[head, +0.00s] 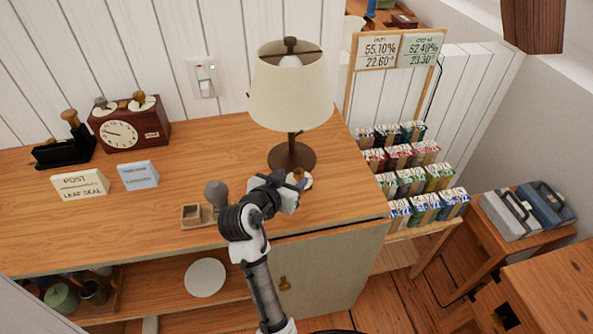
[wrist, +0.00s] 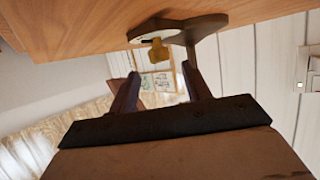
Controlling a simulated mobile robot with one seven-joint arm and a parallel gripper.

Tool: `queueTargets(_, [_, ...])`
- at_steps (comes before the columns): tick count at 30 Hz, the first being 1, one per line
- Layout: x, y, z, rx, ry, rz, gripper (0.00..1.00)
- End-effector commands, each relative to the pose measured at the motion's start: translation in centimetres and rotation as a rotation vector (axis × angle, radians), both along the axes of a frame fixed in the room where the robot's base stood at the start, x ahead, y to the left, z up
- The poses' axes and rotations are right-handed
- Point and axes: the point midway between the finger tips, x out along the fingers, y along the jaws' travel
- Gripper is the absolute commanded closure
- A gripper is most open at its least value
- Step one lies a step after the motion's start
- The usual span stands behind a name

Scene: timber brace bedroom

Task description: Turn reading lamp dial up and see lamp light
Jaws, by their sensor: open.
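The reading lamp (head: 290,95) stands at the right end of the wooden counter, with a cream shade and a dark round base (head: 290,158). No clear glow shows from it. The dial (head: 299,175) is a small brass knob on a white disc just in front of the base; the knob also shows in the wrist view (wrist: 157,50), which is upside down. My gripper (head: 287,182) is at the dial's left in the head view and partly hides its disc. In the wrist view my gripper (wrist: 158,78) is open, with the knob just beyond the fingertips and a gap between them.
A wooden stamp holder (head: 198,215) and two small signs (head: 80,184) are to the left. A red clock (head: 130,125) stands behind them, and a wall switch (head: 204,78) is behind the counter. Shelves of small packets (head: 411,180) stand right of the counter.

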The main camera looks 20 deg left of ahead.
Motion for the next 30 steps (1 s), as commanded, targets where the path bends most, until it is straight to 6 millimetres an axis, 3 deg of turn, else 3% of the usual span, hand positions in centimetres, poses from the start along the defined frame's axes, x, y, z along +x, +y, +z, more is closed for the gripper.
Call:
queueTargets(8, [3.3, -0.2, -1.3, 0.0, 0.001, 0.001, 0.52])
queueTargets(19, [3.7, -0.3, -1.6, 0.002, 0.0, 0.001, 0.52])
queueTargets(30, [3.7, -0.3, -1.6, 0.001, 0.0, 0.002, 0.96])
